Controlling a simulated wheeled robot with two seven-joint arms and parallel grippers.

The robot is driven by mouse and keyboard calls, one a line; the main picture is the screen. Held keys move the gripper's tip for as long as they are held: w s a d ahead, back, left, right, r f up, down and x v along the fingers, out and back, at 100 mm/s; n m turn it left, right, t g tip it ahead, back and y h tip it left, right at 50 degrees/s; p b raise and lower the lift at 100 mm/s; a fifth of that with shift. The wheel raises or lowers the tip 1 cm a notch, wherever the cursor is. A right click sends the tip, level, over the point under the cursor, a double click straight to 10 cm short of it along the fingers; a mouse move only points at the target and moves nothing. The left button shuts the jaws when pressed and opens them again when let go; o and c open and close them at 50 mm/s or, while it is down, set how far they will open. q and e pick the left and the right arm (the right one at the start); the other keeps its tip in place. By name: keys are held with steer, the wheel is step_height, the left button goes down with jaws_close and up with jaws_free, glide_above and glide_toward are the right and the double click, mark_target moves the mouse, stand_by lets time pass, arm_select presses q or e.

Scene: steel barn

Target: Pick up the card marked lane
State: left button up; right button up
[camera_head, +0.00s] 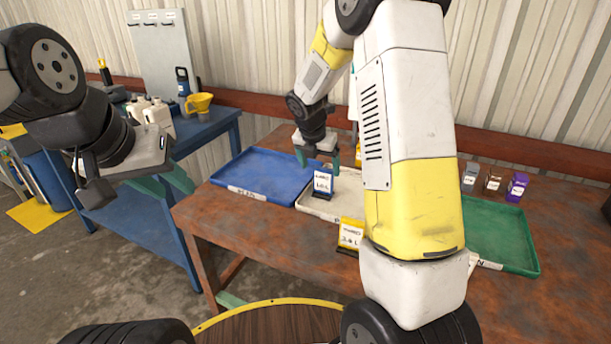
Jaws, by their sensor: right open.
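A blue card (322,185) with a white label stands upright at the left end of the white tray (312,205). A yellow card (350,235) with a white label stands at the front of the table. The lettering on both labels is too small to read surely, so I cannot tell which card is marked lane. My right gripper (318,160) is open, pointing down at the top of the blue card with its fingers apart; I cannot tell if they touch it. My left gripper (172,182) hangs at the left, away from the cards, its jaws unclear.
A blue tray (245,193) lies left of the white tray, and a green tray (510,240) lies right. Grey (470,177), brown (493,180) and purple (517,187) cards stand behind the green tray. My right arm hides the table's middle.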

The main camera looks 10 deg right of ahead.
mark_target(323, 174)
steer(key=x, duration=0.7)
steer(key=shift+w+d+f, duration=0.2)
steer(key=shift+d+f, duration=0.05)
steer(key=shift+d, duration=0.05)
steer(key=c, duration=1.5)
steer(key=shift+r, duration=0.1)
